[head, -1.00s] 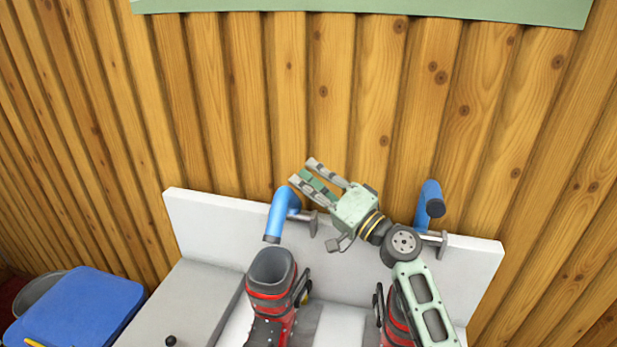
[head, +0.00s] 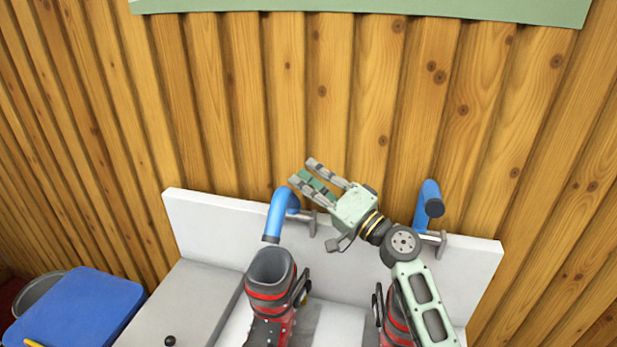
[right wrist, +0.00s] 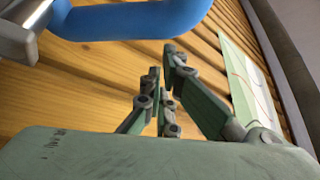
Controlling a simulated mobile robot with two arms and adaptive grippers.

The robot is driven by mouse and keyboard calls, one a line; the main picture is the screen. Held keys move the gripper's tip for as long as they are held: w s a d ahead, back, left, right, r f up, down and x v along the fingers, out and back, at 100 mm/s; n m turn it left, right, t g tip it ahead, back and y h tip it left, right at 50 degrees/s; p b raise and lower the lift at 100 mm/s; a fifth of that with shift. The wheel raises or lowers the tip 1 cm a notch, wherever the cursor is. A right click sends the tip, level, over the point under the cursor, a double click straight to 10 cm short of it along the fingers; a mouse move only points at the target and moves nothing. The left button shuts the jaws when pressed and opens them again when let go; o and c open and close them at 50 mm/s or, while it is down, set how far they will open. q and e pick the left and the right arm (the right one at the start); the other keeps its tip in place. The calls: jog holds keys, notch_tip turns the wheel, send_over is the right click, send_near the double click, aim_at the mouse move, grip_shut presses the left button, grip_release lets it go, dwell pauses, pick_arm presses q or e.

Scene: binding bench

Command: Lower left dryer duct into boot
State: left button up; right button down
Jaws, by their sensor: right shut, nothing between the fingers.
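The left dryer duct (head: 281,215) is a blue bent tube on the white back panel, its dark open end pointing down above the left boot. The left boot (head: 270,290) is red and grey and stands upright with its cuff open. The duct end is apart from the boot cuff. My right gripper (head: 304,180) is shut and empty, just above and to the right of the duct's bend. In the right wrist view the fingers (right wrist: 162,62) are close together and the blue duct (right wrist: 130,20) passes across the top. My left gripper is not in view.
A second blue duct (head: 430,203) is on the panel at the right, raised, above a second boot (head: 394,322) partly hidden by my arm. A blue lidded bin (head: 78,308) stands at the lower left. The wooden wall (head: 250,90) is close behind the white panel (head: 470,275).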

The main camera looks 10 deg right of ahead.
aim_at(289, 196)
jog(key=shift+s+a+f+b, duration=0.15)
jog(key=shift+s+a+b, duration=0.15)
jog(key=shift+s, duration=0.35)
jog(key=s+b, duration=0.1)
jog(key=s+a+f+b, duration=0.1)
jog(key=s, duration=0.1)
jog(key=s+a+f+b, duration=0.1)
jog(key=shift+s+f, duration=0.2)
jog(key=shift+s, duration=0.2)
jog(key=shift+s+a+f+b, duration=0.25)
jog(key=shift+s+f+b, duration=0.35)
jog(key=shift+s+b, duration=0.1)
jog(key=shift+s+a+f+b, duration=0.2)
jog(key=shift+s+f+b, duration=0.35)
jog(key=shift+f+b, duration=0.1)
